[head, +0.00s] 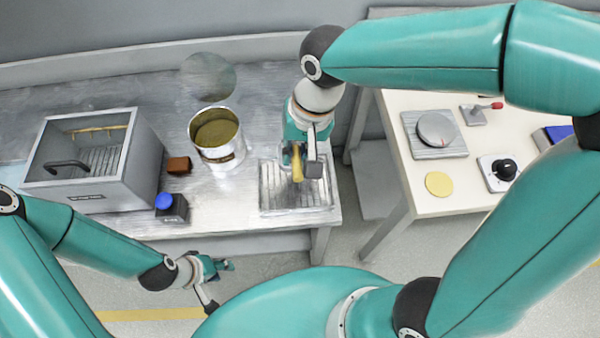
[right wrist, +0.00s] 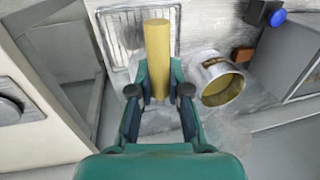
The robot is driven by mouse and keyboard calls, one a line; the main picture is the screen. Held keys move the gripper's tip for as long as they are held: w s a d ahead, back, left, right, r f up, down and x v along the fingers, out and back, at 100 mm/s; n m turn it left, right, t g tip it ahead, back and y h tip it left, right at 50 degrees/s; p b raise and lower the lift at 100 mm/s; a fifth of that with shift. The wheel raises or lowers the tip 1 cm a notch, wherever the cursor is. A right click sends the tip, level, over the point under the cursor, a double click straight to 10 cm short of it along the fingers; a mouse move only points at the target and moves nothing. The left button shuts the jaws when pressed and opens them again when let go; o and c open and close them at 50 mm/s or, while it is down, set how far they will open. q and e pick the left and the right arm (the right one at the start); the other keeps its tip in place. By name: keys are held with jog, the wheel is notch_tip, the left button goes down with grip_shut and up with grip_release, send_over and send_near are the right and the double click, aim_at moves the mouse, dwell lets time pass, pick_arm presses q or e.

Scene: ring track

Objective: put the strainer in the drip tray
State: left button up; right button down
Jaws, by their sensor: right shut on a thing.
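The strainer appears to be the yellow cylinder (head: 297,167) in my right gripper (head: 305,165). The right wrist view shows the cylinder (right wrist: 158,50) between the two fingers of that gripper (right wrist: 159,92), its far end sticking out past them. The drip tray (head: 268,200) is a flat, slatted metal tray near the bench's right front corner; it also shows in the right wrist view (right wrist: 115,40). The strainer is over the tray; I cannot tell whether it touches it. My left gripper (head: 218,280) is empty, fingers apart, in front of the bench and below its top.
A metal can (head: 225,163) with yellowish contents stands left of the tray. A white table (head: 445,205) with several items stands right, beyond a gap.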

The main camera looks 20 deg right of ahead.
notch_tip(320, 180, down, 9)
dwell(0.5)
jog(key=shift+f, duration=0.1)
jog(key=c, duration=1.1)
grip_release()
jog(key=shift+c, duration=0.2)
notch_tip(320, 180, up, 12)
jog(key=d, duration=0.2)
jog(key=shift+s, duration=0.4)
jog(key=shift+d, duration=0.1)
